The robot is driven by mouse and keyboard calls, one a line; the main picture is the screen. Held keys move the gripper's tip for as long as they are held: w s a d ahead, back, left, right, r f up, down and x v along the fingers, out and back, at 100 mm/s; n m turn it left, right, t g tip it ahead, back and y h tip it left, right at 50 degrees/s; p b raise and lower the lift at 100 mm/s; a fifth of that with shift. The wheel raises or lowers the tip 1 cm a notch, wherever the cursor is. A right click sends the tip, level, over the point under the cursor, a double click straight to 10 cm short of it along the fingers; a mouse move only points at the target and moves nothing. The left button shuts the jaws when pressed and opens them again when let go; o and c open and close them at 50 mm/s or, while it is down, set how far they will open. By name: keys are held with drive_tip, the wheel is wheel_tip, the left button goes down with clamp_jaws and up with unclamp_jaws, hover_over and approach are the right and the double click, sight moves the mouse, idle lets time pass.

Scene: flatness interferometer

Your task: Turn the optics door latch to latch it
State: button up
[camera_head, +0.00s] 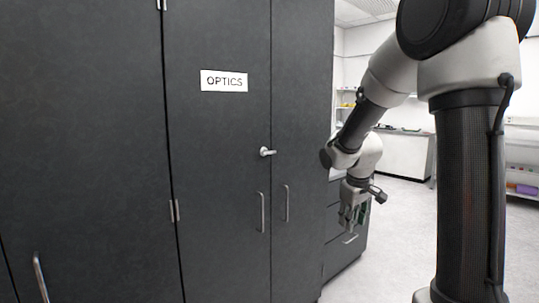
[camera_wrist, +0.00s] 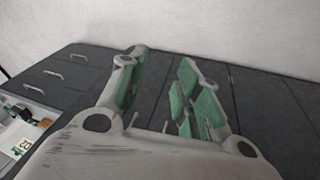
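The optics door (camera_head: 220,150) is a dark cabinet door with a white OPTICS label (camera_head: 224,81); it looks closed. Its latch (camera_head: 267,152) is a small pale lever at the door's right edge, pointing roughly sideways to the right. A vertical bar handle (camera_head: 262,212) sits below it. My gripper (camera_head: 352,222) hangs pointing down, right of the latch and lower, apart from the cabinet. In the wrist view my gripper (camera_wrist: 158,85) shows two green-padded fingers spread apart with nothing between them. The latch cannot be made out in the wrist view.
A second door (camera_head: 300,130) with its own bar handle (camera_head: 286,203) adjoins on the right. Dark drawers (camera_head: 345,250) stand beyond it, behind my gripper. A white bench (camera_head: 405,155) is at the back. The floor (camera_head: 385,270) at right is clear.

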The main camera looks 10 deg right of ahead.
drive_tip(key=w+f+n+t, duration=0.2)
drive_tip(key=w, duration=0.6)
drive_tip(key=w+f+n+t, duration=0.1)
drive_tip(key=w+f+n, duration=0.15)
drive_tip(key=w, duration=0.55)
drive_tip(key=n+t+y, duration=1)
drive_tip(key=n, duration=0.6)
approach(271, 153)
drive_tip(key=x, duration=1)
drive_tip(key=shift+w+a, duration=0.25)
drive_tip(key=shift+c, duration=0.2)
clamp_jaws()
